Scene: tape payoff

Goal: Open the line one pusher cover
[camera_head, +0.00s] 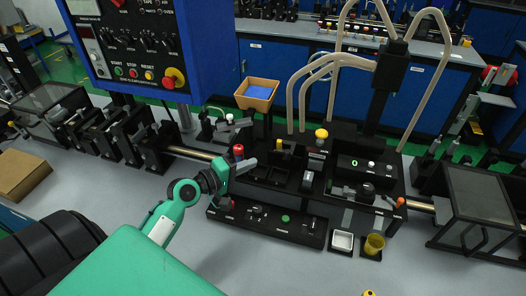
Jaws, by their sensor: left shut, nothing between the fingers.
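My left arm comes in teal from the lower left. Its gripper (248,163) is shut and empty, close to the left part of a black machine block (258,178) at the middle of the bench. A red-topped part (238,150) stands just behind the gripper. I cannot tell which part is the line one pusher cover. Dark see-through box covers stand at the far left (48,102) and at the right (482,198); the gripper is well apart from both. My right gripper is out of view.
A blue control panel (140,45) with buttons hangs over the upper left. Pale hoses (330,62) arch above the machine. An orange bin (257,92) stands behind it.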

